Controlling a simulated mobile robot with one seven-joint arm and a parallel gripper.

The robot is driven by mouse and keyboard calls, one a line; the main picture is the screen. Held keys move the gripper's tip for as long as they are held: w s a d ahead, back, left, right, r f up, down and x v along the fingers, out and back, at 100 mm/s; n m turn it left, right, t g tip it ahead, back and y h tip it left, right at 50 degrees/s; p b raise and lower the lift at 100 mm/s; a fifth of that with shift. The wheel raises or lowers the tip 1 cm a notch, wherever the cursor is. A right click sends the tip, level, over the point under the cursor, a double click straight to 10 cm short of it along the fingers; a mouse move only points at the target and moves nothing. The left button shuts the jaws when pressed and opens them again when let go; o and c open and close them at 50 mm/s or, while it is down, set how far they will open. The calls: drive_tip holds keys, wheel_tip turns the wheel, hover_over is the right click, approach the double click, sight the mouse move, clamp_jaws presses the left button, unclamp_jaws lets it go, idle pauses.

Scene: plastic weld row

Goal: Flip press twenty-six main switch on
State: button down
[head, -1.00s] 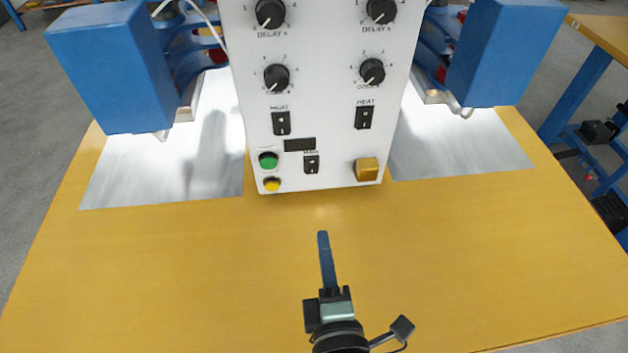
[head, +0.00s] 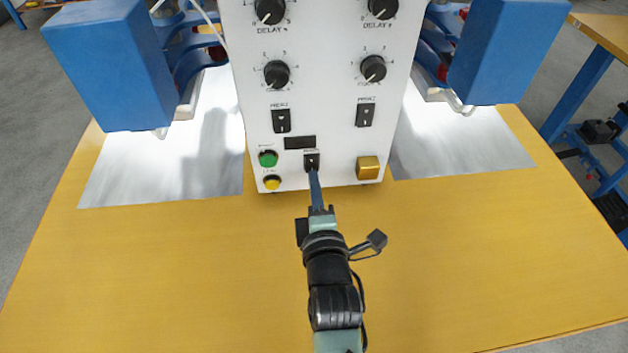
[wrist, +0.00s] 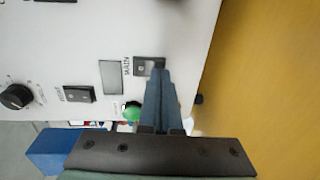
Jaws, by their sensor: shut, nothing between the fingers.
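The main switch (head: 311,160) is a small black rocker low on the white press panel (head: 340,100), below a dark display window. In the wrist view the main switch (wrist: 150,66) lies beside its "MAIN" label, partly hidden by my fingertips. My gripper (head: 314,174) is shut and empty, its blue fingers pointing at the switch's lower part. In the wrist view the shut fingers (wrist: 160,76) overlap the switch's edge. The tips look at or very near it; I cannot tell whether they touch. The rocker's position is too small to read.
A green button (head: 268,158) and a yellow button (head: 272,182) sit left of the switch. A square amber button (head: 367,168) is to the right. Two black heat rockers (head: 281,121) are above. Blue housings (head: 110,65) flank the panel. The yellow tabletop (head: 480,250) is clear.

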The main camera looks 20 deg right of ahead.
drive_tip(key=shift+w+d, duration=0.1)
drive_tip(key=shift+w, duration=0.3)
drive_tip(key=shift+f+b, duration=0.15)
drive_tip(key=shift+b, duration=0.15)
drive_tip(key=shift+w+f+b, duration=0.1)
drive_tip(key=shift+f+b, duration=0.1)
drive_tip(key=shift+b, duration=0.3)
drive_tip(key=shift+r, duration=0.25)
